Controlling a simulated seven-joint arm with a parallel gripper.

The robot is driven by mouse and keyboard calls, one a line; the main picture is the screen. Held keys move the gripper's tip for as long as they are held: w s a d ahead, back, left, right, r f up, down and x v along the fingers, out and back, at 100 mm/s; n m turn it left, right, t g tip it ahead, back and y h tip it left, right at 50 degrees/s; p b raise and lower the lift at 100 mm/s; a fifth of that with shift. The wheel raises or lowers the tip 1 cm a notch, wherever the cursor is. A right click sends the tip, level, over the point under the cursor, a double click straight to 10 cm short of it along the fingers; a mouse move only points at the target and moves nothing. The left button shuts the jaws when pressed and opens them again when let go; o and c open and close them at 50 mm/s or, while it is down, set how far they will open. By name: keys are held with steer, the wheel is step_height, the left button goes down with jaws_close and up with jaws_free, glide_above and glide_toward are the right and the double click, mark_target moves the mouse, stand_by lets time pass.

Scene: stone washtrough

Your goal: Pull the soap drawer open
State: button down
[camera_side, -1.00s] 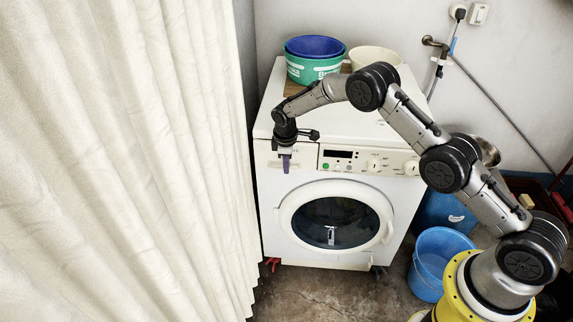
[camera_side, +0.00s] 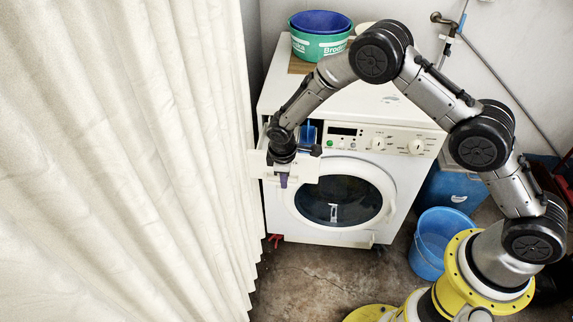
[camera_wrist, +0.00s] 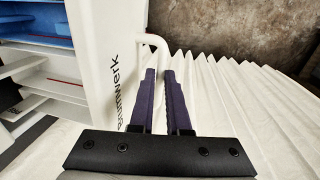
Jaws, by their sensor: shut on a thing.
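The soap drawer (camera_side: 305,169) sticks out from the upper left of the white washing machine (camera_side: 400,172). In the wrist view its white front panel (camera_wrist: 93,50) carries dark lettering, and its open compartments, one lined blue, show at the left. A white looped handle (camera_wrist: 155,41) stands off the panel. My gripper (camera_side: 284,182) is at the drawer front, pointing down. In the wrist view its two dark purple fingers (camera_wrist: 159,78) are on either side of the handle, shut on it. The exact contact is partly hidden by the fingers.
A pale curtain (camera_side: 130,160) hangs close to the left of the drawer and gripper. Green and blue basins (camera_side: 320,45) stand on the machine top. The round door (camera_side: 338,195) is shut below. A blue bucket (camera_side: 432,245) stands on the floor at right.

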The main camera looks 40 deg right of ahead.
steer(key=shift+s+a, duration=0.7)
steer(key=shift+a, duration=0.05)
steer(key=c, duration=0.9)
jaws_free()
steer(key=r, duration=0.4)
steer(key=s+a+r, duration=0.1)
steer(key=r, duration=0.8)
steer(key=shift+s+a+r, duration=0.35)
steer(key=shift+s, duration=0.05)
